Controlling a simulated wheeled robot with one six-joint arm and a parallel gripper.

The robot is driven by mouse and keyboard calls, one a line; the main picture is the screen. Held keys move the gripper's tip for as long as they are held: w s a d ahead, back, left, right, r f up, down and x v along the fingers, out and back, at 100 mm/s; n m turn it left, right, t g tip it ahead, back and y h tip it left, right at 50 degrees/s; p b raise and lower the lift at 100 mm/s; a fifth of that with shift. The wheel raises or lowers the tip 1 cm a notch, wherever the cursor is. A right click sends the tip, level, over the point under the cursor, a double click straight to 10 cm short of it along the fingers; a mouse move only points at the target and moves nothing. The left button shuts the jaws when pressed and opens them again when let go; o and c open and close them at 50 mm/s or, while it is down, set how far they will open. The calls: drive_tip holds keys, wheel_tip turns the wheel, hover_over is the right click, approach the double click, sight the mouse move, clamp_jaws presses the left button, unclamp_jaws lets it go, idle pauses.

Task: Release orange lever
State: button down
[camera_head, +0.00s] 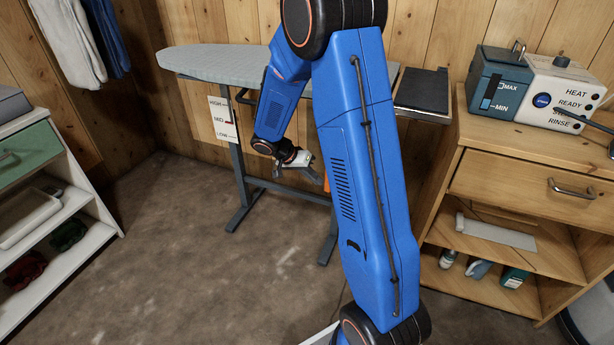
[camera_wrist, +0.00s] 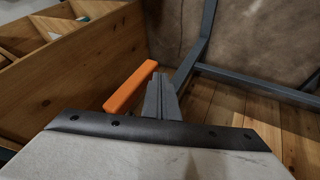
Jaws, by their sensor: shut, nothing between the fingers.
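The orange lever (camera_wrist: 130,87) is a plain bar just left of my fingers in the wrist view, lying at a slant with its far end close to the fingertips. I cannot tell whether they touch. A small orange piece of it (camera_head: 326,183) shows beside my blue arm in the head view, the rest hidden. My gripper (camera_wrist: 160,82) is shut and empty. In the head view my gripper (camera_head: 308,167) is under the ironing board (camera_head: 212,62), near its legs, partly behind my arm.
A wooden cabinet (camera_head: 510,180) with a drawer and open shelves stands at the right, bearing a steam unit (camera_head: 500,85). A white shelf unit (camera_head: 85,200) stands at the left. A height card (camera_head: 223,120) hangs from the board. The floor between is clear.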

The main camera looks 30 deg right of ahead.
sight(329, 186)
drive_tip(key=shift+s+d, duration=0.2)
drive_tip(key=shift+f, duration=0.1)
idle(0.4)
drive_tip(key=s+d+g+h, duration=0.1)
drive_tip(key=g+h, duration=0.1)
drive_tip(key=s+d+f+n+g+h, duration=0.1)
drive_tip(key=g+h, duration=0.1)
drive_tip(key=s+d+n+g+h, duration=0.1)
drive_tip(key=g+h, duration=0.1)
drive_tip(key=shift+s+f, duration=0.2)
drive_tip(key=shift+s, duration=0.2)
drive_tip(key=shift+s+d+r, duration=0.6)
drive_tip(key=shift+s, duration=0.2)
drive_tip(key=shift+s+d+r, duration=0.6)
drive_tip(key=shift+s, duration=0.15)
drive_tip(key=shift+s+d+r, duration=0.1)
drive_tip(key=shift+r, duration=0.05)
